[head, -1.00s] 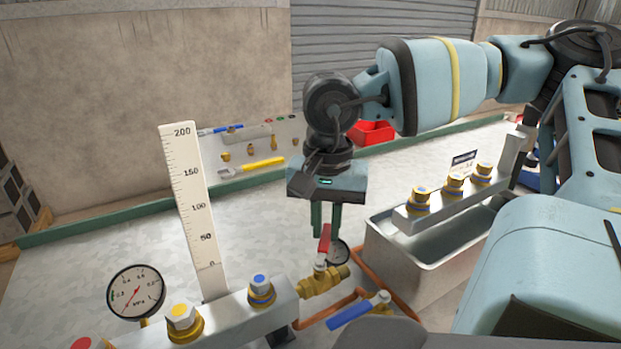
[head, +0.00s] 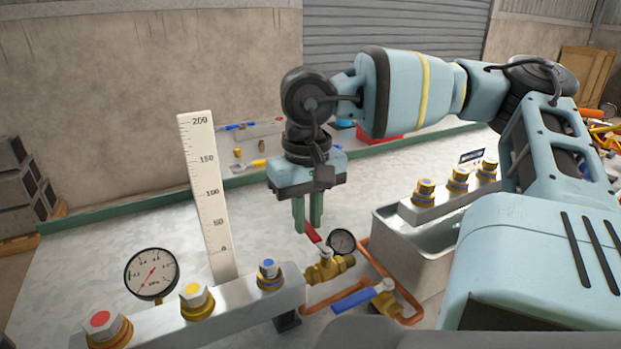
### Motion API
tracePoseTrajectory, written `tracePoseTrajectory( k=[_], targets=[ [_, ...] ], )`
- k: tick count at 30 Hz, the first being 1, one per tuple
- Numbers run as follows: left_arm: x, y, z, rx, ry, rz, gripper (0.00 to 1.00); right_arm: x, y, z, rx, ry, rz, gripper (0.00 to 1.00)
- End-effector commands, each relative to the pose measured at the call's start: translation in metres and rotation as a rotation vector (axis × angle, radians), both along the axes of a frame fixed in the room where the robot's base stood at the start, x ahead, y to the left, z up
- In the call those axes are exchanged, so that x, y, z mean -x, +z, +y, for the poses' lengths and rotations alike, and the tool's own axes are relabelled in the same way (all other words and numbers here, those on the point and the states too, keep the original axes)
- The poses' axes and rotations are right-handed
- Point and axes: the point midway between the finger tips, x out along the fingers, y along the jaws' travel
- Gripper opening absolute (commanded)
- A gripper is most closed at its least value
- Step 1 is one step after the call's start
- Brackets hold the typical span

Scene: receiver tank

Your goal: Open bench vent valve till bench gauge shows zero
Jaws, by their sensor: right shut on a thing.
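A brass valve (head: 328,268) with a red lever (head: 312,234) sits on the pipework right of the metal manifold block. My right gripper (head: 308,228) points down with its green fingers shut on the red lever. The lever slants up and to the left from the valve body; its upper end is partly hidden by the fingers. A small dark-rimmed gauge (head: 341,241) stands just behind the valve, its reading too small to tell. A larger white-faced gauge (head: 151,272) with a red needle stands at the left. I cannot tell which is the bench gauge. My left gripper is not in view.
The manifold (head: 230,308) carries red, yellow and blue capped fittings. A blue-handled valve (head: 352,302) sits right of it, near copper pipe. A white scale (head: 205,190) stands upright behind. A metal trough (head: 405,262) is at right. The bench (head: 110,232) is clear at left.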

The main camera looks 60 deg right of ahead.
Motion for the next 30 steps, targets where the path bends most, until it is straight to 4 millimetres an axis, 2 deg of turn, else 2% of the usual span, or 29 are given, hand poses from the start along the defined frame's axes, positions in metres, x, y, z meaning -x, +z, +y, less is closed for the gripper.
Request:
tracePoseTrajectory(
  k=[16,17,21,30],
  targets=[
    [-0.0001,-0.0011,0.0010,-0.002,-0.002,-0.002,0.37,-0.0022,0.0022,0.0011,0.003,0.027,-0.009,0.00],
    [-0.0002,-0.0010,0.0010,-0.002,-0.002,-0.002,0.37,-0.0022,0.0022,0.0011,0.003,0.026,-0.009,0.18],
    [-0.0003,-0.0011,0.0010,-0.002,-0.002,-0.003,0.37,-0.0019,0.0016,0.0010,0.002,0.025,-0.006,0.36],
    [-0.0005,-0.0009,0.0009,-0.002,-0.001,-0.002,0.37,-0.0013,0.0017,0.0011,0.002,0.024,-0.003,0.37]
  ],
)
